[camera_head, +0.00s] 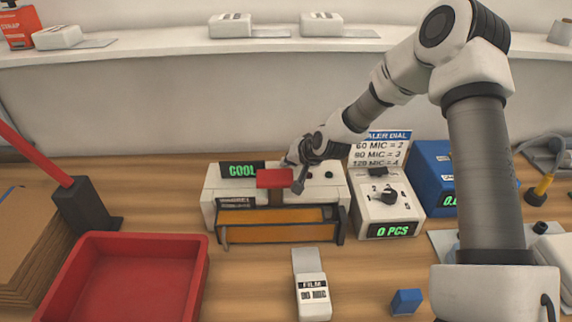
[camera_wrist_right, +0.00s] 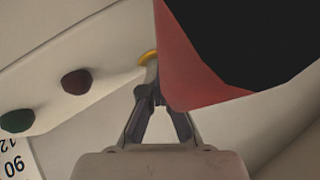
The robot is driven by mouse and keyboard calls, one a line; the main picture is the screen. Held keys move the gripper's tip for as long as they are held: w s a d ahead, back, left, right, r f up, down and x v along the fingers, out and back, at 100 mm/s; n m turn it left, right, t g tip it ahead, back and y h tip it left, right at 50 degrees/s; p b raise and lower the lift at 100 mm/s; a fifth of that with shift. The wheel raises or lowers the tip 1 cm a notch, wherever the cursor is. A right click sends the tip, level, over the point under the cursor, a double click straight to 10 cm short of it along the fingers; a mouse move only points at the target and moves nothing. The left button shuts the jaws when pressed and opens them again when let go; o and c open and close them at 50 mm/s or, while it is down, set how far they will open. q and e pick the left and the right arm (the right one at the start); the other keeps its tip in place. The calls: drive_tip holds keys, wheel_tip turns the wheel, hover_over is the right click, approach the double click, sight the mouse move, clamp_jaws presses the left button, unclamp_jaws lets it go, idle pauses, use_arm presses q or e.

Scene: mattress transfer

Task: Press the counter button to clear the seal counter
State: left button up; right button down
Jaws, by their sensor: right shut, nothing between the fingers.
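My right gripper (camera_head: 299,184) is shut and empty, fingers down, over the top of the white sealer (camera_head: 212,192), right beside its red handle (camera_head: 272,179). In the right wrist view the fingertips (camera_wrist_right: 150,92) are by a yellow ring (camera_wrist_right: 147,56) on the white casing, partly hidden by the fingers; whether they touch it I cannot tell. A dark red button (camera_wrist_right: 76,81) and a green button (camera_wrist_right: 17,121) sit to its left. The sealer display (camera_head: 242,170) reads COOL. The counter display (camera_head: 393,230) reads 0 PCS. My left gripper is out of view.
The dial box (camera_head: 366,214) and a blue box (camera_head: 433,158) stand right of the sealer. A white film block (camera_head: 312,285) and small blue cube (camera_head: 406,301) lie in front. A red tray (camera_head: 125,275) is at left. A shelf (camera_head: 180,50) runs behind.

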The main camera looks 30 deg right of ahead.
drive_tip(key=shift+r+p, duration=1.15)
drive_tip(key=shift+r, duration=0.1)
drive_tip(key=shift+w, duration=0.1)
drive_tip(key=shift+r+p, duration=0.4)
wheel_tip(320, 180, up, 4)
drive_tip(key=p, duration=0.3)
drive_tip(key=shift+r+p, duration=0.1)
drive_tip(key=shift+p, duration=0.25)
